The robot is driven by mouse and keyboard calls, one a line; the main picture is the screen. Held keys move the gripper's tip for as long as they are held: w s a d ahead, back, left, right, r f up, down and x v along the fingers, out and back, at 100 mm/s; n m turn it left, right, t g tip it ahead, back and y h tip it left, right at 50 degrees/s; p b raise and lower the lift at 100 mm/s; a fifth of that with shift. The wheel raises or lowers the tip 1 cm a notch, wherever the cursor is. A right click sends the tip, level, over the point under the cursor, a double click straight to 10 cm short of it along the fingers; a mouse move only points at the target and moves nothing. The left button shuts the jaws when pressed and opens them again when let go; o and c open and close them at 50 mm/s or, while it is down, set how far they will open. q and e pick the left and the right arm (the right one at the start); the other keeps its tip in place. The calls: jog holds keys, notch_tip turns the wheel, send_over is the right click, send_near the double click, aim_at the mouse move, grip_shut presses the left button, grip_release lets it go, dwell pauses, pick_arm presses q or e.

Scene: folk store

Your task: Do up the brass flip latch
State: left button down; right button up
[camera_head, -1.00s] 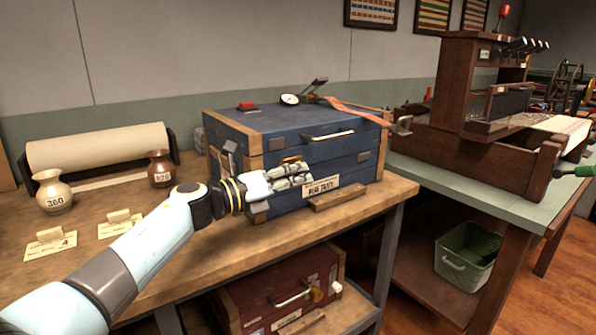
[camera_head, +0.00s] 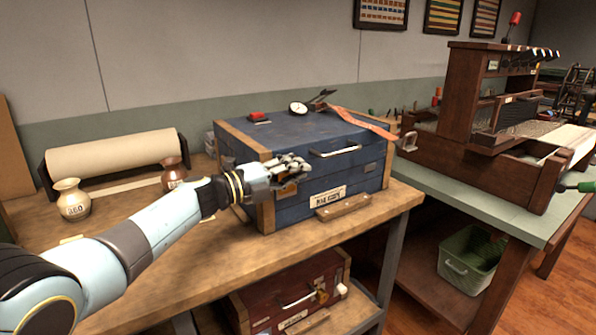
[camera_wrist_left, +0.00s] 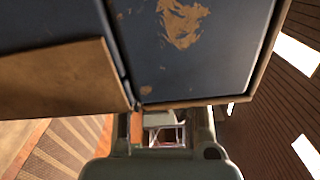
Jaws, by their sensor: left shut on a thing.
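The blue chest (camera_head: 295,132) with wooden edges stands on the workbench, its lid down. My left gripper (camera_head: 297,167) is at the left part of its front, near the lid seam. It is shut on a small orange-brass piece, which I take to be the brass flip latch (camera_wrist_left: 137,127); it shows beside the fingers in the left wrist view. In the head view the fingers hide the latch, so I cannot tell its angle. The chest also fills the top of the wrist view (camera_wrist_left: 205,55). My right gripper is not in view.
On the lid lie a round dial (camera_head: 298,108), a red item (camera_head: 258,117) and an orange strap (camera_head: 360,122). A wooden block (camera_head: 342,207) sits before the chest. Vases (camera_head: 72,200) and a paper roll (camera_head: 115,155) stand left. A loom (camera_head: 470,100) stands right.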

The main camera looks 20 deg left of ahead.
pick_arm(q)
jog(key=shift+w+a+r, duration=0.1)
jog(key=shift+r, duration=0.15)
jog(key=c, duration=1.4)
grip_release()
jog(key=shift+a+f, duration=0.1)
jog(key=shift+f, duration=0.1)
jog(key=shift+s+a, duration=0.2)
jog(key=shift+s, duration=0.2)
jog(key=v, duration=1.1)
jog(key=shift+a, duration=0.1)
